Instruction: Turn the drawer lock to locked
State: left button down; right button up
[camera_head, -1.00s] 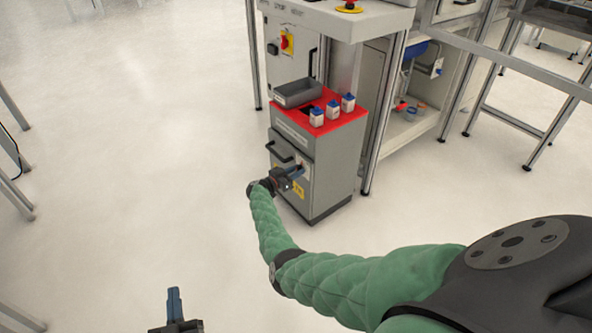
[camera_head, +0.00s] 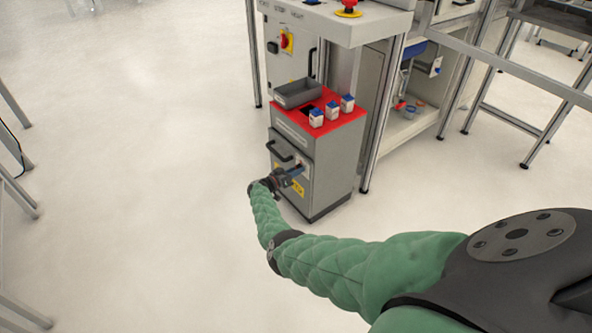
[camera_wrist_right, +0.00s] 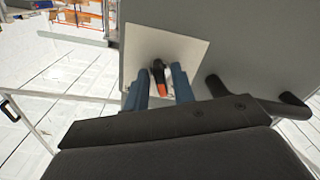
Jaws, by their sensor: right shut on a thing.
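The grey drawer cabinet (camera_head: 334,162) stands in the middle of the head view, its drawer front (camera_head: 285,138) facing left with a black handle (camera_head: 279,151). My right gripper (camera_head: 297,172) is at the front, just below and right of the handle, and hides most of the lock there. In the right wrist view, the lock knob (camera_wrist_right: 158,76), black with an orange-red part, sits on a pale square plate (camera_wrist_right: 190,50). My blue right fingertips (camera_wrist_right: 160,84) stand on either side of it, shut on it. The lock's exact angle is hard to judge. My left gripper is out of view.
The cabinet's red top (camera_head: 335,121) carries a grey tray (camera_head: 298,95) and three small white-and-blue containers (camera_head: 332,111). In the right wrist view, the black handle (camera_wrist_right: 262,108) is close to the right of the fingers. The floor left of the cabinet is clear.

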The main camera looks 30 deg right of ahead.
jog(key=shift+r+n+p, duration=0.1)
jog(key=shift+n+p, duration=0.65)
jog(key=shift+n, duration=1.05)
jog(key=o, duration=0.7)
jog(key=shift+c, duration=0.2)
jog(key=shift+a, duration=0.1)
jog(key=a, duration=0.7)
jog(key=shift+s+a+p, duration=0.25)
jog(key=shift+a+p, duration=0.05)
